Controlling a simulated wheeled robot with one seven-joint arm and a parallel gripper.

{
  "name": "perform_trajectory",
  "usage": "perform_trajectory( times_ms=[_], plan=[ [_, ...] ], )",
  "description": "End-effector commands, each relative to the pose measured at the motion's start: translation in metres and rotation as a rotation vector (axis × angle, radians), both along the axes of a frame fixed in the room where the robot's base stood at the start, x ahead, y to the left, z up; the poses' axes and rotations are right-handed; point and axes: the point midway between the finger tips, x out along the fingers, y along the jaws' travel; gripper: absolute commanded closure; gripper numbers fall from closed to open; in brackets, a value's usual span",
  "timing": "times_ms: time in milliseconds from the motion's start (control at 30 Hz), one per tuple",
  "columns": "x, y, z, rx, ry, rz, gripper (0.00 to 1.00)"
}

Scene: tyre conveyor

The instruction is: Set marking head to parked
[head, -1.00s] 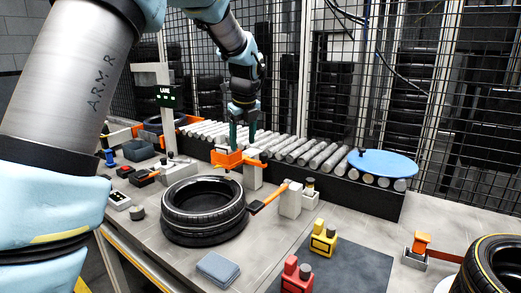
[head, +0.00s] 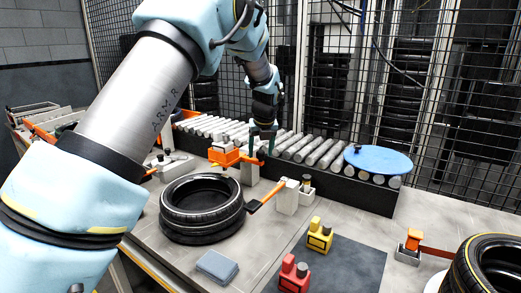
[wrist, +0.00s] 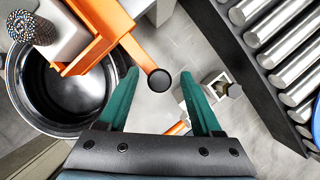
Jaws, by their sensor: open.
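The marking head appears to be the orange bracket (head: 228,154) on a pale post, above and behind the black tyre (head: 200,213) in the head view. In the wrist view its orange arm (wrist: 105,30) runs from upper left and ends in a round dark knob (wrist: 160,80). My gripper (head: 262,143) points down at the right end of this bracket. In the wrist view my gripper (wrist: 157,88) is open, its two green fingers apart. The knob shows between the fingertips; I cannot tell whether either finger touches it.
A roller conveyor (head: 325,152) runs behind, with a blue disc (head: 378,160) over its right end. An orange lever (head: 267,196) on a white block reaches towards the tyre. Mesh fencing closes off the back.

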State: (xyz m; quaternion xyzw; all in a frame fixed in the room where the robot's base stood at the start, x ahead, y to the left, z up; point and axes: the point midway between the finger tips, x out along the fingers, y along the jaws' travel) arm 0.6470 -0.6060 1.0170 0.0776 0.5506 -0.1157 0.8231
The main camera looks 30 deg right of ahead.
Motion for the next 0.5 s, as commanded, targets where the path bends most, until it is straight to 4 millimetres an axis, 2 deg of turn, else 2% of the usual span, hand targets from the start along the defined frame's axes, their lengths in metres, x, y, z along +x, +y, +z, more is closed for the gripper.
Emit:
perform_trajectory(
  times_ms=[133,400,500],
  plan=[
    [0.0032,-0.0008,-0.0072,0.000,-0.001,0.000,0.34],
    [0.0035,-0.0009,-0.0082,-0.001,-0.002,0.000,0.34],
    [0.0035,-0.0009,-0.0082,-0.001,-0.001,0.001,0.45]
  ],
)
